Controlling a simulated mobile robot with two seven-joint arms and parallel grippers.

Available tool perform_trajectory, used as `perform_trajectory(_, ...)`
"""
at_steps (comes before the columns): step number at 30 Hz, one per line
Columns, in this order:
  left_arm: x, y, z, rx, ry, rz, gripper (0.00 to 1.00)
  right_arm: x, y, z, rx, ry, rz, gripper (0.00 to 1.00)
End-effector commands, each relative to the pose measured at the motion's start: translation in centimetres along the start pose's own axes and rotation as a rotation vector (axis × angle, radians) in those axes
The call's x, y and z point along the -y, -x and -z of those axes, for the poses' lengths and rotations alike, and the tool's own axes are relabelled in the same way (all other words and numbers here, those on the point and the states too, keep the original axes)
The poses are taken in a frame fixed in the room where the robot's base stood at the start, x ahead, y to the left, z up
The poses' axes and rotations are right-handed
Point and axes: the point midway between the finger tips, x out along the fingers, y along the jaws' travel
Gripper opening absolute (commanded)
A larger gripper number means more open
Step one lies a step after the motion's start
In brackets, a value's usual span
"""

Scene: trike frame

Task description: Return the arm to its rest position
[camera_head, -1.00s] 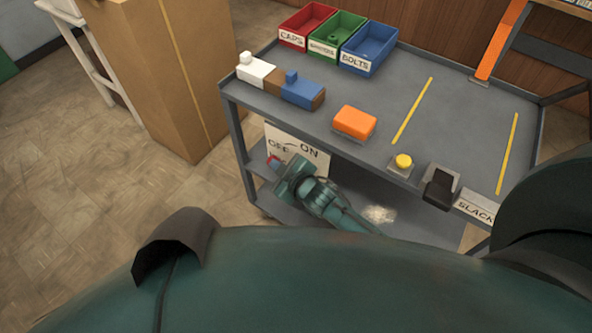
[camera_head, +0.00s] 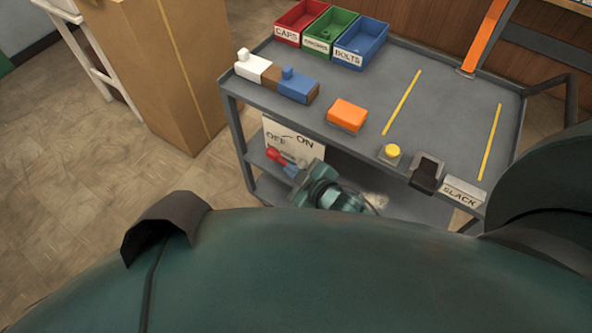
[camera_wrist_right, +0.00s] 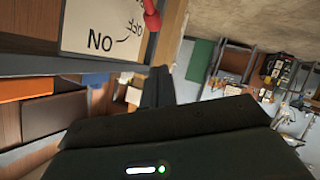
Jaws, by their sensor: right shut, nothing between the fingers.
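My right gripper (camera_head: 296,174) shows in the head view at the front of the cart, below its top and in front of the ON/OFF sign. In the right wrist view its dark fingers (camera_wrist_right: 157,86) are together, with nothing between them. My right arm runs down behind my own teal body, which hides most of it. The red lever knob (camera_head: 273,154) is beside the gripper at its left; it also shows at the top of the wrist view (camera_wrist_right: 152,16), apart from the fingers. My left gripper is in neither view.
The grey cart (camera_head: 445,110) holds red, green and blue bins (camera_head: 357,50), white and blue blocks, an orange block (camera_head: 346,114), a yellow button (camera_head: 392,151) and a black rocker. A cardboard box (camera_head: 150,75) stands to the left. Open floor lies in front of it.

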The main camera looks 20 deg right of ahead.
Motion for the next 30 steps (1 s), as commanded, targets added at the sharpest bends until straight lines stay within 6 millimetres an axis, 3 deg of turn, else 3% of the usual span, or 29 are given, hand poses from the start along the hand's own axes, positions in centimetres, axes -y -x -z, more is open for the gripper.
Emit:
perform_trajectory(5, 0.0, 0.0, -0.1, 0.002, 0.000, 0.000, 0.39, -0.1, 1.1, -0.1, 0.001, 0.001, -0.001, 0.00)
perform_trajectory(23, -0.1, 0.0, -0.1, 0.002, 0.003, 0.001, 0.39, 0.2, 1.4, -0.1, 0.004, -0.014, 0.002, 0.00)
perform_trajectory(26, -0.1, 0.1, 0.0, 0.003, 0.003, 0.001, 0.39, 1.6, 3.1, -0.5, 0.027, -0.100, 0.016, 0.00)
perform_trajectory(30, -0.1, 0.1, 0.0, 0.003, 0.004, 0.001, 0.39, 3.9, 7.5, -1.3, 0.085, -0.308, 0.037, 0.00)
